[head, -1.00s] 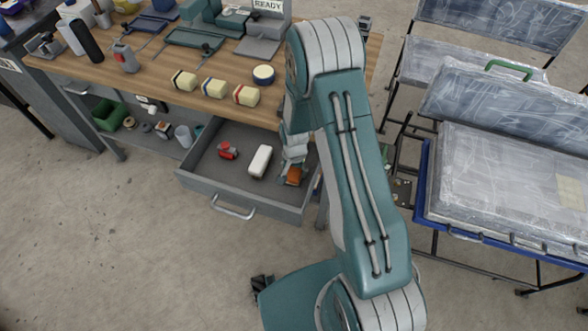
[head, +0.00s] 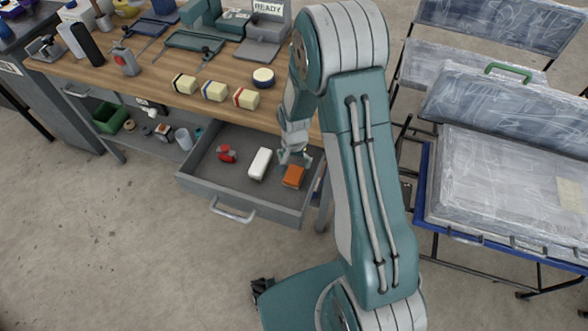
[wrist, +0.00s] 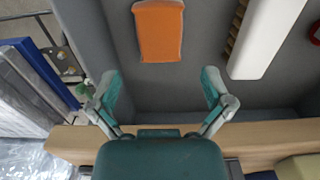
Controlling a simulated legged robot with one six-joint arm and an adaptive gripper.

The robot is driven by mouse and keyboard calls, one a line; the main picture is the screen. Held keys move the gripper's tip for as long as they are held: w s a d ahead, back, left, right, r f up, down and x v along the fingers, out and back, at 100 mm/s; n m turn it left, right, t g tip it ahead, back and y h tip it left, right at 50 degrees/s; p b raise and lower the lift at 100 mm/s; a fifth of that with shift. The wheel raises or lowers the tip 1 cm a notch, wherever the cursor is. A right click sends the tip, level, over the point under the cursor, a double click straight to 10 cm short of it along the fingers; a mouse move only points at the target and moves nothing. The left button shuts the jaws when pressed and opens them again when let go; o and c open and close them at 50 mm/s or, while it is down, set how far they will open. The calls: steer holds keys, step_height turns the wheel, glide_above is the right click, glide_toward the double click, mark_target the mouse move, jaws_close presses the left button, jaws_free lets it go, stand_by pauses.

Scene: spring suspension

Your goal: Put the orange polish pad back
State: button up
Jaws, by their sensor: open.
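The orange polish pad (head: 293,176) lies on the floor of the open grey drawer (head: 245,199), near its right end. In the wrist view the orange pad (wrist: 158,31) is beyond my fingertips, clear of both. My gripper (head: 295,157) is open and empty, a little above and behind the pad. In the wrist view my gripper's (wrist: 160,80) two fingers are spread wide with only drawer floor between them. Nothing hides the pad in the wrist view.
A white block (head: 260,163) and a red item (head: 227,154) lie left of the pad in the drawer. The wooden bench top (head: 150,75) overhangs the drawer's back and holds several cream blocks. A blue-framed table (head: 425,190) stands to the right.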

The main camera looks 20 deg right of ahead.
step_height(320, 180, up, 6)
step_height(320, 180, up, 18)
steer(key=n+t, duration=0.3)
glide_above(294, 172)
steer(key=s, duration=0.7)
steer(key=s+r+n+t, duration=0.2)
steer(key=s+r+n, duration=0.2)
steer(key=s+r, duration=0.6)
steer(key=s, duration=0.4)
steer(key=shift+s+a+t, duration=0.15)
steer(key=shift+s+t, duration=0.05)
steer(key=shift+t, duration=0.1)
steer(key=shift+c, duration=0.3)
